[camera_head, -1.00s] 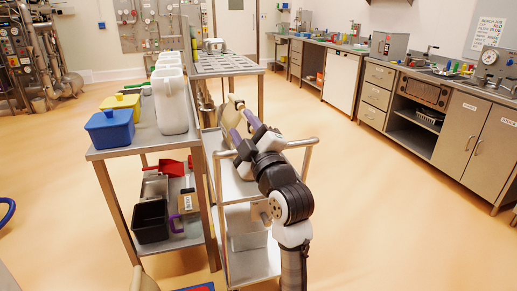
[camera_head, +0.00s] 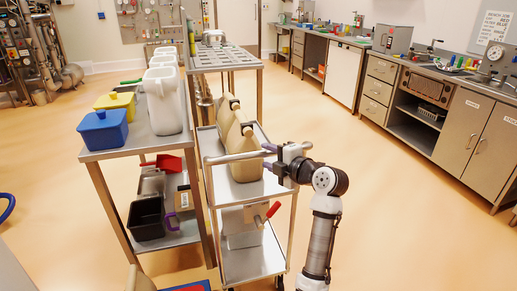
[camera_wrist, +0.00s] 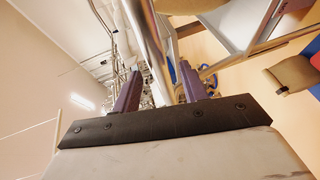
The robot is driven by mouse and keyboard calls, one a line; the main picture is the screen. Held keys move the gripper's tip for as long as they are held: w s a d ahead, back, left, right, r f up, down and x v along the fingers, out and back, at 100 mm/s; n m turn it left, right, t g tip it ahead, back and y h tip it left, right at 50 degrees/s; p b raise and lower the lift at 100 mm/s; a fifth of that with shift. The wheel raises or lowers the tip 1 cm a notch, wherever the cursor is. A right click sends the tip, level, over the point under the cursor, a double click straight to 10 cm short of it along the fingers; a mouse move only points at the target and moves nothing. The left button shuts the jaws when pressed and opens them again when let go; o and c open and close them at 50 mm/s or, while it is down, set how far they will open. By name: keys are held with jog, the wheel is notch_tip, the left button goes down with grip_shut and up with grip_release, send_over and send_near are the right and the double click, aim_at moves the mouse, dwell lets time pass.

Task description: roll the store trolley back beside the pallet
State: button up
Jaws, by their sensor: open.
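My gripper (camera_head: 267,157) is at the right part of the push bar. In the wrist view, my open gripper (camera_wrist: 158,72) has its purple fingers either side of a shiny metal bar (camera_wrist: 151,40). Contact with the bar cannot be told. I cannot make out a pallet.
The steel table (camera_head: 150,140) beside the trolley holds white jugs, a yellow tub and a blue tub (camera_head: 104,130). A perforated steel table (camera_head: 222,60) stands behind the trolley. Cabinets (camera_head: 460,140) line the right wall. The floor (camera_head: 375,215) between trolley and cabinets is clear.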

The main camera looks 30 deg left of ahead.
jog(key=p+x, duration=0.1)
jog(key=x, duration=0.4)
jog(key=shift+a+f, duration=0.1)
jog(key=shift+a, duration=0.05)
grip_shut()
